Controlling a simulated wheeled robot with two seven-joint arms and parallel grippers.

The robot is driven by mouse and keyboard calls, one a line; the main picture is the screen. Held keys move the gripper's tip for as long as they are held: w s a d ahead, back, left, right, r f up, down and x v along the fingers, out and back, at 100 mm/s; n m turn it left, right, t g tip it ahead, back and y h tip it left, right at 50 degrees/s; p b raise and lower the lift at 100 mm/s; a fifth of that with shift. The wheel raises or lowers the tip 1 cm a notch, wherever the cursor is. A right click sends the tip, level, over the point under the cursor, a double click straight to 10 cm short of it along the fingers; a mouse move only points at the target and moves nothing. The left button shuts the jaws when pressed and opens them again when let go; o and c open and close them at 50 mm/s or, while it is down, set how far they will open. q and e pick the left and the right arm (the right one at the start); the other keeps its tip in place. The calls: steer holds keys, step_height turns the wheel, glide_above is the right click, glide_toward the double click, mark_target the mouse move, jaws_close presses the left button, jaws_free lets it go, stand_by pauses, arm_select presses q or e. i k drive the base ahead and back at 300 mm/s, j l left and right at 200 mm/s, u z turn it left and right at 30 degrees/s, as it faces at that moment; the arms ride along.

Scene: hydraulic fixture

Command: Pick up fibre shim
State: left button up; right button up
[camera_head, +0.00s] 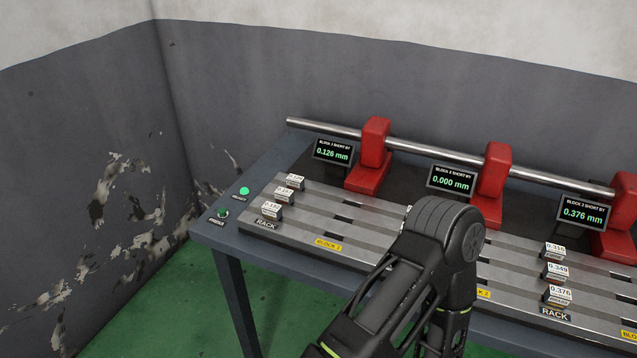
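Small blocks with white number labels stand in two racks on the bench, and I cannot tell which is the fibre shim. The left rack holds a back shim (295,181), a middle shim (284,194) and a front shim (271,211); their labels are too small to read surely. The right rack holds shims labelled about 0.315 (554,252), 0.349 (557,271) and 0.376 (557,295). One of my black arms covers the middle of the bench, with a sliver of a white label (408,209) beside it. Neither gripper's fingers show.
Three red clamp blocks (376,140) sit along a steel bar (420,148) at the back. Displays read 0.126 mm (333,152), 0.000 mm (452,181) and 0.376 mm (583,215). Green buttons (244,191) are at the left end. Slotted grey rails (350,240) run along the bench.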

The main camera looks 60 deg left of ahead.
mark_target(296, 182)
steer(key=k+j, duration=0.8)
